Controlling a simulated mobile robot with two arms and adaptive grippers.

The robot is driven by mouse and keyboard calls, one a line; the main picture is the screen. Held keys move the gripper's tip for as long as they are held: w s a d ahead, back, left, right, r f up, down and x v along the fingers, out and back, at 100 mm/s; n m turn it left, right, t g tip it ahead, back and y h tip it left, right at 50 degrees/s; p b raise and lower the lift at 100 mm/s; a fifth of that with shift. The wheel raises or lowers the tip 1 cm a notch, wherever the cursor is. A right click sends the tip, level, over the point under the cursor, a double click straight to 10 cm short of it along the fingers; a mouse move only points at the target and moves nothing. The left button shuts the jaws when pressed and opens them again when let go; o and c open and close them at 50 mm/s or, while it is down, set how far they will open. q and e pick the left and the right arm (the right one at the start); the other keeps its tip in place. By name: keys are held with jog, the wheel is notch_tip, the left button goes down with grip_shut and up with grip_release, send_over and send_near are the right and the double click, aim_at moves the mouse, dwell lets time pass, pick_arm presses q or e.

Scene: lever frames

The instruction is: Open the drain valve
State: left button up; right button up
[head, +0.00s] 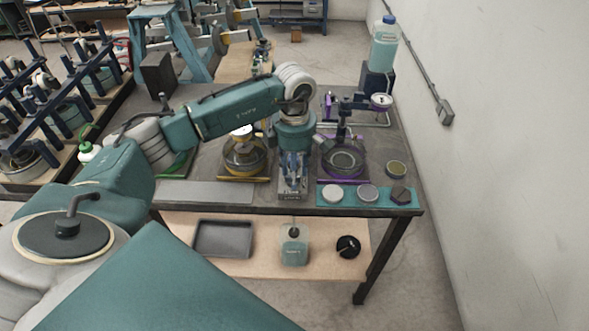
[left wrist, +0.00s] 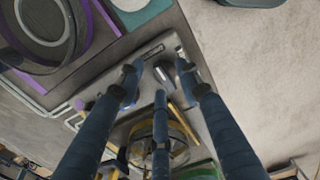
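My left gripper (head: 292,182) points down at the front edge of the workbench, between the yellow-edged and purple-edged stations. In the left wrist view its blue fingers (left wrist: 157,78) are spread apart, with nothing clearly held. A small grey lever-like part (left wrist: 164,73) lies beyond and between the fingertips, near a label plate (left wrist: 149,54). It may be the drain valve's handle, but I cannot tell for sure. Whether a finger touches it is unclear. In the head view, the gripper covers most of this spot. My right gripper is not in view.
The yellow-edged station (head: 245,155) stands left of the gripper and the purple-edged station (head: 343,160) right. A teal mat (head: 350,194) with discs lies front right. The lower shelf holds a tray (head: 223,239) and a canister (head: 294,249).

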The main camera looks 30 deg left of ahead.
pick_arm(q)
grip_shut()
